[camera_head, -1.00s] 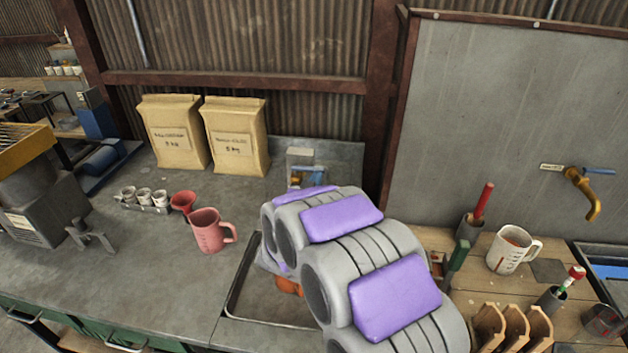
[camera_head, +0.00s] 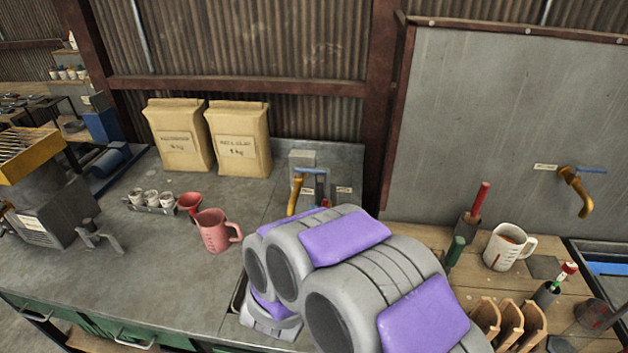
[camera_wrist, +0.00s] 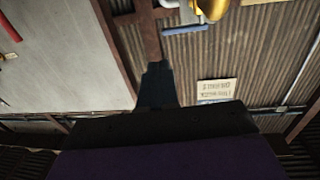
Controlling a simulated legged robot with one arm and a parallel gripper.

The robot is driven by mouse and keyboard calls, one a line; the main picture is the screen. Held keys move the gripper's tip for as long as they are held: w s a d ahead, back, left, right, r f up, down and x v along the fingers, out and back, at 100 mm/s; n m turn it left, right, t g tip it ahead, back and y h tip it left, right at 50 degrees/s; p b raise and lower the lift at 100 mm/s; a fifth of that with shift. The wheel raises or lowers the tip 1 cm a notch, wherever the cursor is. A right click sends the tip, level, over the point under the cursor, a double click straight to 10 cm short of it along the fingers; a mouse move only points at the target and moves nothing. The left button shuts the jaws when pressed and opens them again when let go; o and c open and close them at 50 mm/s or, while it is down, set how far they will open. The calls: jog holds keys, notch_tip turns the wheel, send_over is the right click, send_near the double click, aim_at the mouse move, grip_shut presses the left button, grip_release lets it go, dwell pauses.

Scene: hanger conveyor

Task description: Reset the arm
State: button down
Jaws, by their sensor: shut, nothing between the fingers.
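My arm, grey with purple pads, folds across the lower middle and right of the head view. My gripper itself is hidden behind the arm there. In the wrist view my gripper (camera_wrist: 157,85) shows as a dark, narrow shape at the middle, shut with nothing held. It points toward the corrugated wall (camera_wrist: 215,50), which appears upside down, and touches nothing that I can see.
A pink jug (camera_head: 214,231), red funnel (camera_head: 190,204) and two paper bags (camera_head: 239,139) stand left of my arm. A tap (camera_head: 296,193) rises behind it. On the right are a white jug (camera_head: 507,246), a wooden rack (camera_head: 508,325) and a wall tap (camera_head: 577,190).

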jog(key=s+a+f+n+g+y, duration=0.1)
jog(key=s+a+n+g+y, duration=0.1)
jog(key=s+g+y, duration=0.35)
jog(key=s+a+f+n+g+y, duration=0.1)
jog(key=s+n+g+y, duration=0.15)
jog(key=s+g, duration=0.5)
jog(key=s+d+g+h, duration=0.1)
jog(key=s+d, duration=0.3)
jog(key=s, duration=0.4)
jog(key=s+d+r+g+h, duration=0.1)
jog(key=s+d+g, duration=0.2)
jog(key=s, duration=0.6)
jog(key=s+d+r+m+g, duration=0.1)
jog(key=s+d+g, duration=0.1)
jog(key=s+d, duration=0.5)
jog(key=shift+s+d+h, duration=0.15)
jog(key=shift+s+h, duration=0.25)
jog(key=shift+s, duration=0.8)
jog(key=shift+r, duration=0.1)
jog(key=shift+a, duration=0.4)
